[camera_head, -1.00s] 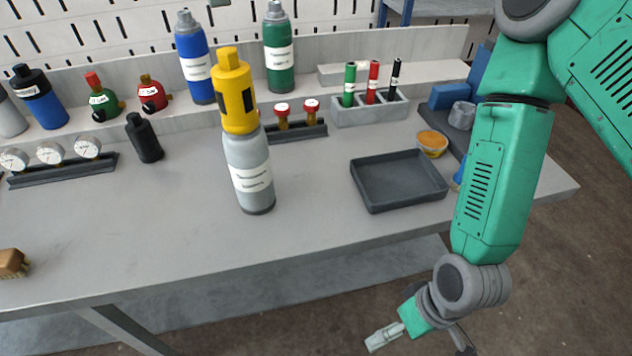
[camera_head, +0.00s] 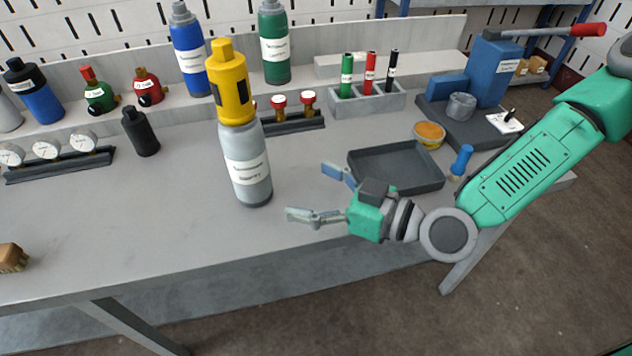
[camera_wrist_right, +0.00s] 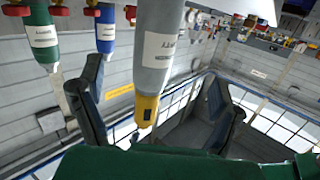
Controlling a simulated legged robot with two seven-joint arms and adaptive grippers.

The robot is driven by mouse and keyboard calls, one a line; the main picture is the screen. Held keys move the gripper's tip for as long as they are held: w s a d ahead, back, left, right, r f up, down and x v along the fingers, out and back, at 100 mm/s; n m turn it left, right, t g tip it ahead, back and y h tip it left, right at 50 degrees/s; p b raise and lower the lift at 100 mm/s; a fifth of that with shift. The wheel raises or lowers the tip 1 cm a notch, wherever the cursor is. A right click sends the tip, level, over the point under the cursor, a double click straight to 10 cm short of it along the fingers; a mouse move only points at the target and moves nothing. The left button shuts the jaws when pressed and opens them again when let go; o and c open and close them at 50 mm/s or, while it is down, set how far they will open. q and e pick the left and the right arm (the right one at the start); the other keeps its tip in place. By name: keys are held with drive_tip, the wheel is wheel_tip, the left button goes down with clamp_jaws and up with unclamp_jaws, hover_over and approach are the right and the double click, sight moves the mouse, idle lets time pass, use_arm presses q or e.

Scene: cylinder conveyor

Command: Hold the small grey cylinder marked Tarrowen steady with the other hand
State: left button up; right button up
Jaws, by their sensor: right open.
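The small grey cylinder (camera_head: 248,180) stands upright on the bench, with a yellow cap (camera_head: 230,85) with dark slots on top. Its white label is too small to read for certain. My right gripper (camera_head: 308,192) is open and empty, to the right of the cylinder and apart from it, with its fingers pointing toward the grey body. In the right wrist view the cylinder (camera_wrist_right: 162,55) appears upside down between the two spread fingers of the right gripper (camera_wrist_right: 152,98). My left gripper is not in view.
A dark empty tray (camera_head: 395,183) lies just behind my right gripper. Gauges (camera_head: 47,150), a black bottle (camera_head: 140,132) and a marker holder (camera_head: 368,104) stand farther back. A brush (camera_head: 12,258) lies at front left. The bench in front of the cylinder is clear.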

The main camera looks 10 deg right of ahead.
sight(247, 156)
drive_tip(key=shift+t+y, duration=0.3)
drive_tip(key=shift+t, duration=0.4)
drive_tip(key=x, duration=1.3)
drive_tip(key=shift+w+a+r, duration=0.1)
drive_tip(key=shift+w+r, duration=0.25)
